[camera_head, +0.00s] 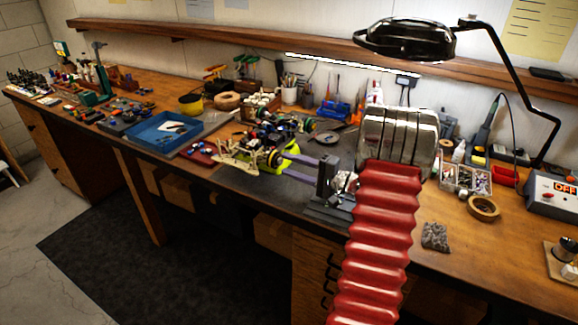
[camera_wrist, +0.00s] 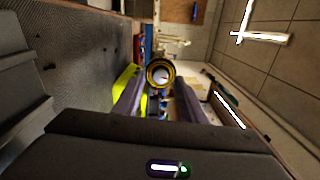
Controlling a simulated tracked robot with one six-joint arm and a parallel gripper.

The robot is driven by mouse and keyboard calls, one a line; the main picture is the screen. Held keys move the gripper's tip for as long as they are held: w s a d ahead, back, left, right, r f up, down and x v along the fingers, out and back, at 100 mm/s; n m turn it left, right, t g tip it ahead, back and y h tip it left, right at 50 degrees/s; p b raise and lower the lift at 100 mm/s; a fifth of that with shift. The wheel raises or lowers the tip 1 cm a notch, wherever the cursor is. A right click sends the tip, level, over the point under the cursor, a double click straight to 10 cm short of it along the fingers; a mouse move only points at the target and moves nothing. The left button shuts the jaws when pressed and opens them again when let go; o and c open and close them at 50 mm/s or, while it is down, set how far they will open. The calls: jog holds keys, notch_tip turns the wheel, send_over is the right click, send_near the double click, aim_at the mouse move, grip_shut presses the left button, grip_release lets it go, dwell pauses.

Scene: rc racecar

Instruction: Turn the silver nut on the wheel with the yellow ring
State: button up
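The car (camera_head: 262,140) stands on the bench near its front edge. Its wheel with the yellow ring (camera_head: 274,158) faces my gripper, and in the wrist view this wheel (camera_wrist: 160,73) appears face-on, a dark tyre with a yellow ring. A small pale spot at its hub (camera_wrist: 162,76) is where the silver nut would sit, too small to make out clearly. My gripper (camera_head: 287,164) is open, its two grey-purple fingers pointing left at the wheel. In the wrist view my gripper (camera_wrist: 160,88) has one finger on each side of the wheel's outline. I see no contact with the wheel.
A lime-yellow part (camera_head: 292,150) is close beside the fingers and wheel. A blue tray (camera_head: 163,145) and a red tray (camera_head: 200,153) lie left of the car. A black lamp (camera_head: 405,40) overhangs the bench. A tape roll (camera_head: 483,207) lies at right.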

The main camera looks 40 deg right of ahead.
jog(key=v, duration=1.2)
jog(key=shift+s+d, duration=0.1)
jog(key=shift+s, duration=0.3)
jog(key=shift+r, duration=0.1)
jog(key=shift+m, duration=1)
jog(key=m, duration=0.5)
jog(key=shift+a+r, duration=0.1)
jog(key=shift+a, duration=0.15)
jog(key=m, duration=0.4)
jog(key=shift+h, duration=0.3)
jog(key=m, duration=0.3)
jog(key=shift+m, duration=0.4)
jog(key=x, duration=1.4)
